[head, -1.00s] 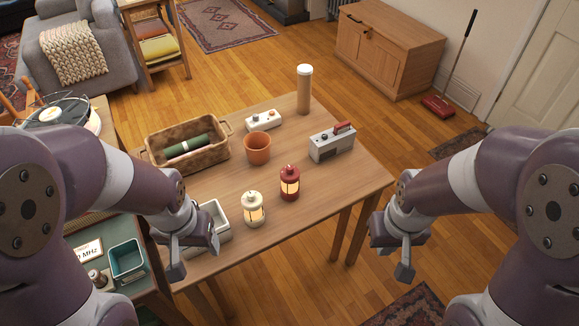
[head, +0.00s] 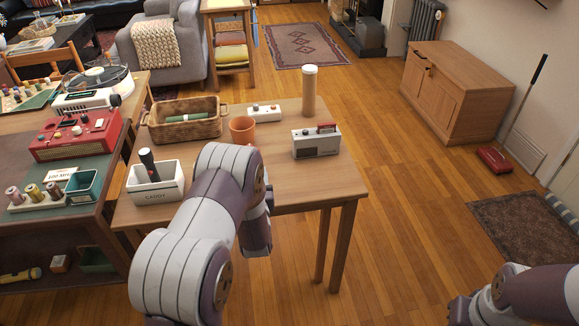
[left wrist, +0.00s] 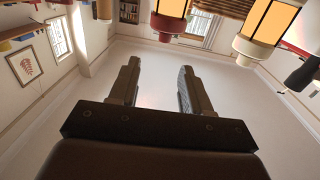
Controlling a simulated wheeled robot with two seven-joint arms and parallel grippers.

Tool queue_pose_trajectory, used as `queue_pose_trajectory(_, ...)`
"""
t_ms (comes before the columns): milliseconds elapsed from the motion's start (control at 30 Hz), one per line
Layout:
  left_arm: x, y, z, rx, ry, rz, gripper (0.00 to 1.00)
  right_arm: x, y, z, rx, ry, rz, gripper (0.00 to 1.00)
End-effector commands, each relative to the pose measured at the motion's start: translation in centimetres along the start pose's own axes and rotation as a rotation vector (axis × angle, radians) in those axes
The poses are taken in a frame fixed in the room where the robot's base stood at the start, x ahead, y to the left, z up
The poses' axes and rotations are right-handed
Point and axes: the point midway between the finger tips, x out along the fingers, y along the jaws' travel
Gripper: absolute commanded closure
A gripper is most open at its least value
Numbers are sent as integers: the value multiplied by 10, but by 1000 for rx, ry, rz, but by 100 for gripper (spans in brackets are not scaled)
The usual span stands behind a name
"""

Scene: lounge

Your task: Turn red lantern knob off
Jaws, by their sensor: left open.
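In the left wrist view, which is upside down, the red lantern (left wrist: 168,24) hangs at the top edge with an orange-lit panel. The cream lantern (left wrist: 268,20) is to its right, also lit. Both are cut off by the frame, and I cannot make out the red lantern's knob. My left gripper (left wrist: 158,85) is open and empty, its fingertips pointing toward the red lantern but apart from it. In the head view my left arm hides both lanterns and the left fingers. My right arm is at the lower right, its fingers not clear (head: 462,310).
The wooden table (head: 290,185) holds a white caddy (head: 155,192), a wicker basket (head: 185,128), an orange pot (head: 242,130), a grey radio (head: 316,145), a white switch box (head: 264,113) and a tall canister (head: 309,92). A side desk with a red radio (head: 75,136) stands left.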

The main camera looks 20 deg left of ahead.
Motion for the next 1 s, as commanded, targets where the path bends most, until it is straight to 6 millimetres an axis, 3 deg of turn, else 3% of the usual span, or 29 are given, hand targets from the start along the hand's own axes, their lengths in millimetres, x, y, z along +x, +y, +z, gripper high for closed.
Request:
queue_pose_trajectory(167,22,-3,-2,-1,24,-8,52,1,0,0,-1,1,0,100)
queue_pose_trajectory(400,84,-2,-2,0,22,-6,52,3,0,0,-1,1,0,100)
queue_pose_trajectory(600,118,-3,-3,0,19,-6,52,5,0,0,0,1,0,100)
queue_pose_trajectory(933,126,-2,-4,1,18,-4,52,5,0,0,-1,1,0,100)
queue_pose_trajectory(967,126,-2,-4,1,18,-4,55,5,0,0,-1,1,0,100)
queue_pose_trajectory(1000,126,-2,-4,0,18,-4,68,5,0,0,-1,1,0,100)
